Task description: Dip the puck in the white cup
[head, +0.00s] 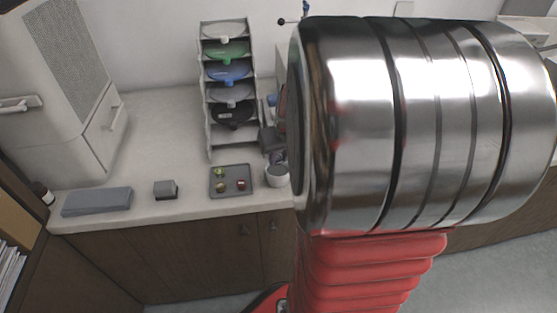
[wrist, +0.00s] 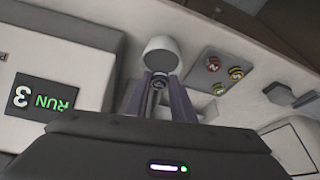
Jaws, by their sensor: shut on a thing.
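The white cup (head: 277,176) stands on the counter just right of the small tray in the head view. In the wrist view the white cup (wrist: 161,46) is just beyond my fingertips, its grey mouth facing them. My gripper (wrist: 160,84) is shut on a small dark puck (wrist: 159,83) between its two purple-grey fingers. The puck appears close to the cup's mouth; I cannot tell whether it is inside. In the head view my arm hides much of the gripper and the puck.
A grey tray (head: 231,180) holds several coloured pucks beside the cup. A rack (head: 229,75) with coloured dishes stands behind it. A small grey block (head: 166,190) and a flat grey slab (head: 97,202) lie to the left. In the wrist view, a panel reads "RUN 3" (wrist: 44,96).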

